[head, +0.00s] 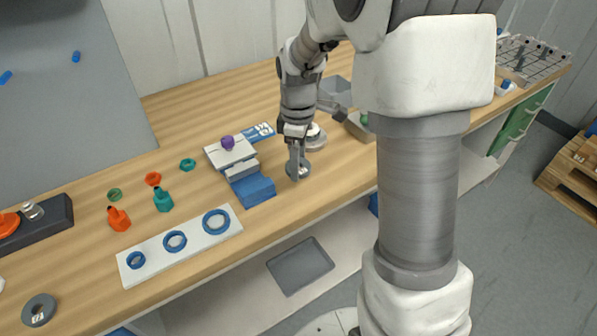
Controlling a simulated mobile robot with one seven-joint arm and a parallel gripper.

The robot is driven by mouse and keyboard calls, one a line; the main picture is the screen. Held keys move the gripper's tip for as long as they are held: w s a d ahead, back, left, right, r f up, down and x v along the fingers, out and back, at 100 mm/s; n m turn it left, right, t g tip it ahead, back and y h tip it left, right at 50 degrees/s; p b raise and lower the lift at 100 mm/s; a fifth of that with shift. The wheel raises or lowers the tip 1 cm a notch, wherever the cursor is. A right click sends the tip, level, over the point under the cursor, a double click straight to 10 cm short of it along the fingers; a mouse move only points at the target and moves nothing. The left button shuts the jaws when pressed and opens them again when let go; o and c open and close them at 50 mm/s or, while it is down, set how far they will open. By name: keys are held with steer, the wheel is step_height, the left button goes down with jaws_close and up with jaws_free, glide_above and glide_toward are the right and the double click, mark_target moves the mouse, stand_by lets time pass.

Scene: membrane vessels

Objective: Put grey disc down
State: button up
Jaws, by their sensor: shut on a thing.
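My gripper (294,174) points down near the front edge of the wooden table, right of the blue block. It is shut on a grey disc (304,170), which shows around the fingertips close to the table top. The fingers hide part of the disc. I cannot tell whether it touches the table. A second grey disc (40,310) with a hole and a small white label lies at the table's front left.
A white plate with blue rings (133,276) lies left of the gripper. A blue block (253,190) and a white stand (225,153) with a purple knob are nearer. Orange and teal bottles (163,200) stand further left. A round pale item (315,137) is just behind the gripper.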

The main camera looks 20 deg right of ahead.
mark_target(299, 182)
steer(key=shift+f+b, duration=0.35)
steer(key=shift+f, duration=1.45)
steer(key=shift+f, duration=0.15)
steer(key=o, duration=1.3)
step_height(299, 182, up, 12)
steer(key=f+p, duration=0.1)
steer(key=p, duration=0.1)
steer(key=s+r+m+t, duration=0.2)
steer(key=s+r+m, duration=0.1)
steer(key=s, duration=0.3)
steer(key=s+r+m+t, duration=0.1)
steer(key=s+r+m, duration=0.2)
steer(key=s+m, duration=0.2)
steer(key=s+r+m+t, duration=0.2)
steer(key=s+r+m, duration=0.2)
steer(key=s, duration=0.5)
steer(key=shift+s+r+m+t, duration=0.1)
steer(key=shift+s+m+t, duration=0.15)
steer(key=shift+m+t, duration=0.05)
